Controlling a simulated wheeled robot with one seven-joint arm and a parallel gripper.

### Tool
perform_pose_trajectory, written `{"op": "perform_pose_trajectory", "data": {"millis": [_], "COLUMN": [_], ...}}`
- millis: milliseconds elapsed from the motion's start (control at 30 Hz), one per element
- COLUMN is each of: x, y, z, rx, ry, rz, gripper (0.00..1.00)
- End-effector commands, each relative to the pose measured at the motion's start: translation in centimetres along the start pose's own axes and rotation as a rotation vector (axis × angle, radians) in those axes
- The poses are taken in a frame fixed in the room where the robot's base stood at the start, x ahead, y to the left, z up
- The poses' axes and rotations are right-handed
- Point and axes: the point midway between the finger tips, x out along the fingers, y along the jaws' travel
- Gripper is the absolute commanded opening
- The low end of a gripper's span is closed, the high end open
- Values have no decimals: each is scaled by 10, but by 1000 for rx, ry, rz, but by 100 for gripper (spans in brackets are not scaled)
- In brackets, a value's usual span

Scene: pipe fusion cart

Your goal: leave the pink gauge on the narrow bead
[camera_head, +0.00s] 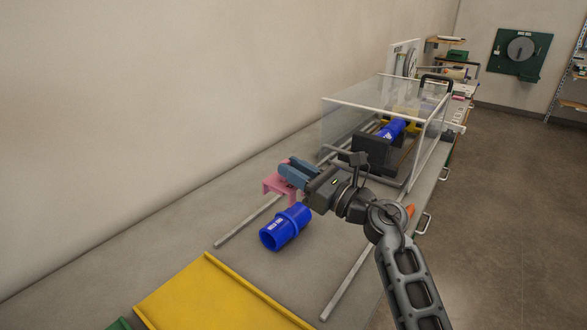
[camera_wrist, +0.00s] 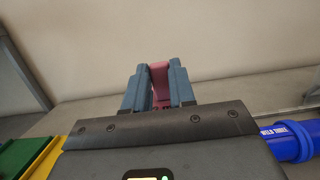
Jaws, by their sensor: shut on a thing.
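My gripper (camera_head: 291,172) is shut on the pink gauge (camera_head: 272,186), which has a flat top and short legs. The gauge shows between the blue-grey fingers in the wrist view (camera_wrist: 160,82). It is held above the cart top, to the left of and behind a blue pipe (camera_head: 277,235) with a raised bead (camera_head: 291,221) around it. A second blue pipe (camera_head: 390,130) lies inside the clear enclosure. I cannot tell which bead is the narrow one.
A clear-walled enclosure (camera_head: 350,116) with a dark block (camera_head: 372,152) stands beyond my gripper. Metal rails (camera_head: 240,229) run along the cart top. A yellow tray (camera_head: 203,292) lies at the front, with a green piece beside it. The wall bounds the left.

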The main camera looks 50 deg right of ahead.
Motion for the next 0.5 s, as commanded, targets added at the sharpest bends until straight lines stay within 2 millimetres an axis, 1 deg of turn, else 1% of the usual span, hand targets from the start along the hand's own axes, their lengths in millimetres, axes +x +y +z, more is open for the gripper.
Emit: {"op": "perform_pose_trajectory", "data": {"millis": [167,500], "x": [-2,-6], "y": [0,0], "z": [-8,-32], "rx": [0,0], "ry": [1,1], "rz": [0,0], "gripper": [0,0]}}
